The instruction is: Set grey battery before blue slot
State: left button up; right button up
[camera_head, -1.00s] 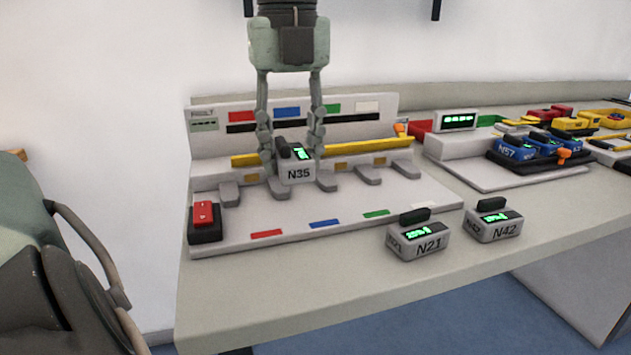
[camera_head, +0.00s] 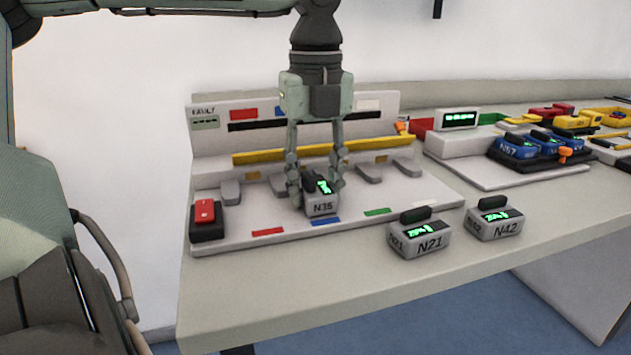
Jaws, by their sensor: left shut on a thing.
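My left gripper (camera_head: 316,190) points down and is shut on the grey battery N35 (camera_head: 321,208), which has a lit green display. The battery is upright over the white charging board (camera_head: 215,238), just behind the blue floor mark (camera_head: 326,221). I cannot tell whether its base touches the board. The blue mark on the board's back panel (camera_head: 281,111) is mostly hidden behind the gripper, and so is the slot beneath it. Grey batteries N21 (camera_head: 430,244) and N42 (camera_head: 505,231) stand on the table right of the board. My right gripper is not in view.
A red switch (camera_head: 205,211) on a dark base sits at the board's left end. Red (camera_head: 268,232) and green (camera_head: 377,211) floor marks flank the blue one. Blue batteries (camera_head: 516,148) stand in a dark tray at the right. The table front (camera_head: 300,310) is clear.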

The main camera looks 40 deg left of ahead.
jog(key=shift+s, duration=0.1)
pick_arm(q)
jog(key=o, duration=1.3)
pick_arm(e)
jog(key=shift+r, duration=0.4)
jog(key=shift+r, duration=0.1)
pick_arm(q)
notch_tip(320, 180, up, 2)
jog(key=shift+w, duration=0.1)
notch_tip(320, 180, up, 10)
jog(key=p, duration=0.1)
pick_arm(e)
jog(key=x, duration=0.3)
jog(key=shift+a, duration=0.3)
